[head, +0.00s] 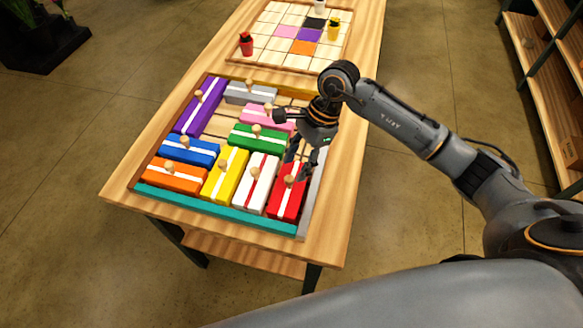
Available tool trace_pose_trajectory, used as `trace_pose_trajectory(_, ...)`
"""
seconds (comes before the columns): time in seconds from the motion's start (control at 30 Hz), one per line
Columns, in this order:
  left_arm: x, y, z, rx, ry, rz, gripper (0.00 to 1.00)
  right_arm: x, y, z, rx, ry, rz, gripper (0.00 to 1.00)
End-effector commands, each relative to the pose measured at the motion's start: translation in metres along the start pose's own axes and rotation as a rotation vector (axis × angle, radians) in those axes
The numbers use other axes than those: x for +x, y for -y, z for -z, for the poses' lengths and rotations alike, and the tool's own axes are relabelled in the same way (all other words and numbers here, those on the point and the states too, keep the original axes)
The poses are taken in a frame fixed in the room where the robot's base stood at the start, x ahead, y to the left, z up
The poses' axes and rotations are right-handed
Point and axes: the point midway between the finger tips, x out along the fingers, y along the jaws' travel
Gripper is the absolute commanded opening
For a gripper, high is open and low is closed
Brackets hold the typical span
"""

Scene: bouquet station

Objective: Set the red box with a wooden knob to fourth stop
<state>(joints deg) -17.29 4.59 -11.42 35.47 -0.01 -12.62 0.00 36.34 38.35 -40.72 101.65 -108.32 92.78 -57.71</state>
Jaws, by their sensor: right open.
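The red box (287,206) with a white stripe lies at the front right corner of the sliding-block tray (215,209). Its wooden knob (289,180) stands up on its top. My right gripper (301,166) is open and empty, with its fingers pointing down above the far end of the red box, close to the knob. I cannot tell whether a finger touches the box. Part of the box's far end is hidden by the fingers. No stop markings can be made out. My left gripper is not in view.
A white box (250,192) with a red stripe lies just left of the red box. Yellow (215,187), green (247,140), pink (256,111), blue, orange, purple and grey boxes fill much of the tray. A tiled board (271,58) with small figures stands behind.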

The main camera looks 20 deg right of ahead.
Motion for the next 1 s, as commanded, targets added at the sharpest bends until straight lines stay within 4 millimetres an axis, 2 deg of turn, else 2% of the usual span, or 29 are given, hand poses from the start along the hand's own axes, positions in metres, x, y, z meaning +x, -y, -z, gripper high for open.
trace_pose_trajectory(0.1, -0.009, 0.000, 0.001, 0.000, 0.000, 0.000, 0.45, 0.018, -0.001, -0.002, 0.001, 0.003, -0.003, 0.45)
trace_pose_trajectory(0.3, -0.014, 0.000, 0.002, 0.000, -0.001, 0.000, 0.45, 0.037, 0.000, -0.001, 0.000, 0.001, 0.000, 0.45)
trace_pose_trajectory(0.63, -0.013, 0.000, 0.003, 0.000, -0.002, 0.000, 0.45, 0.041, 0.000, 0.000, 0.000, 0.001, 0.000, 0.45)
trace_pose_trajectory(0.8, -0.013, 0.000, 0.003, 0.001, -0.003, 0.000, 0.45, 0.041, 0.000, 0.000, 0.000, 0.001, 0.000, 0.10)
trace_pose_trajectory(0.87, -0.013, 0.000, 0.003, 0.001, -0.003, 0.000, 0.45, 0.041, 0.000, 0.000, 0.000, 0.001, 0.000, 0.00)
trace_pose_trajectory(1.0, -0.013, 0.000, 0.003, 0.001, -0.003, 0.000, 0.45, 0.041, 0.000, 0.000, 0.000, 0.001, 0.000, 0.00)
